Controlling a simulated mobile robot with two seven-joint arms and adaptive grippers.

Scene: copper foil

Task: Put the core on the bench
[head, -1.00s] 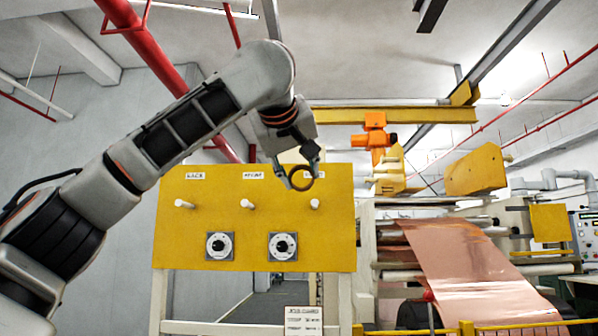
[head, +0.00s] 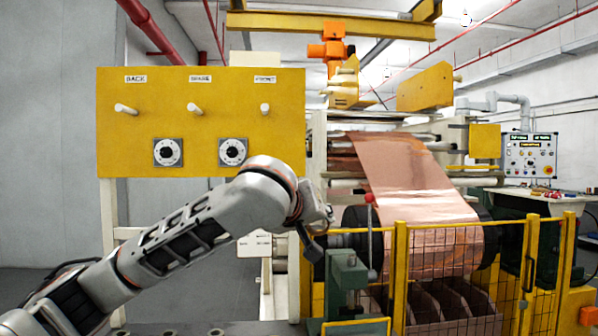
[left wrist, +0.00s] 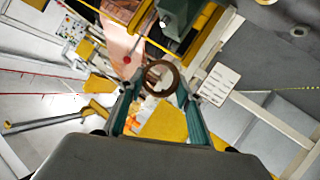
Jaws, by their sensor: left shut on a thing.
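The core, a brown ring (left wrist: 161,77), is between the fingertips of my left gripper (left wrist: 157,84) in the left wrist view. The gripper is shut on it. In the head view my left gripper (head: 314,236) is low, below the right end of the yellow peg board and left of the fenced machine; I cannot make out the core there. A grey flat surface with small dark spots (head: 180,329), possibly the bench, shows at the bottom edge of the head view. My right gripper is not in view.
A yellow board (head: 200,95) with three empty white pegs and two dials stands behind my left arm. A yellow mesh fence (head: 460,270) guards the copper foil (head: 410,185) at right. A green post-like fixture (head: 347,285) stands close to the gripper.

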